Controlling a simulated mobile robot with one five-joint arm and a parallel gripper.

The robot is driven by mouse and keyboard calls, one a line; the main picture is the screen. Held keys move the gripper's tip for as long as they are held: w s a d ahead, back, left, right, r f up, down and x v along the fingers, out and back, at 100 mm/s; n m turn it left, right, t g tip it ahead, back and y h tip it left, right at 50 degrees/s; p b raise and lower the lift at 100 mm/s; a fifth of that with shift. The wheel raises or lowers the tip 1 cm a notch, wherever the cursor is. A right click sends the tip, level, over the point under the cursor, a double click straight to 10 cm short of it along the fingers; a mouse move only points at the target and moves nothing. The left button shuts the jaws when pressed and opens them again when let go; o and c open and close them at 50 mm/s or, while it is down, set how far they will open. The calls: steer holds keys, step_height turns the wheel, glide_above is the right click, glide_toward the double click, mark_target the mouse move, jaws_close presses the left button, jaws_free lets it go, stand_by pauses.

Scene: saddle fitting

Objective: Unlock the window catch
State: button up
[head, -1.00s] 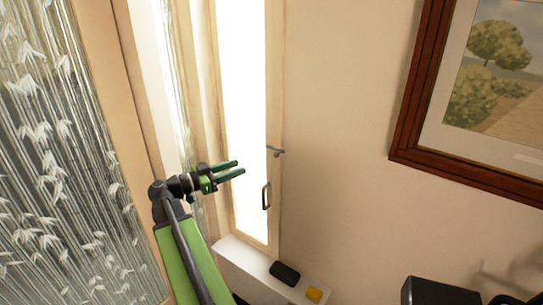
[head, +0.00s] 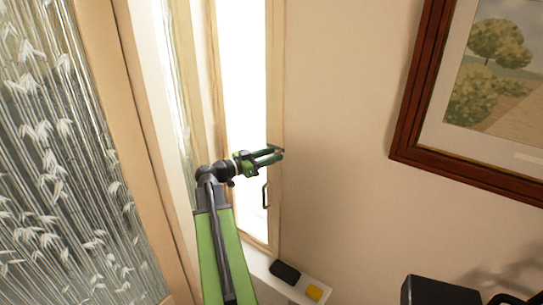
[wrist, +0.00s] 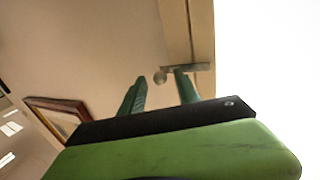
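The window catch, a small grey metal bar with a rounded knob, is on the window's right wooden frame. In the head view my gripper (head: 281,153) reaches right across the bright pane, its green fingertips at the catch and covering most of it. In the wrist view the catch (wrist: 200,67) lies beyond the fingertips, and its round knob shows in the gap between the two fingers (wrist: 159,82). The fingers are apart, with nothing visibly gripped. The right finger overlaps the catch bar in that view; I cannot tell whether they touch.
A dark window handle (head: 266,195) sits below my gripper on the same frame. A white ledge (head: 299,292) below holds a black object (head: 285,272) and a yellow one (head: 314,292). A framed picture (head: 405,140) hangs on the wall to the right.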

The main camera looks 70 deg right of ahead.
jaws_close()
stand_by(1.3)
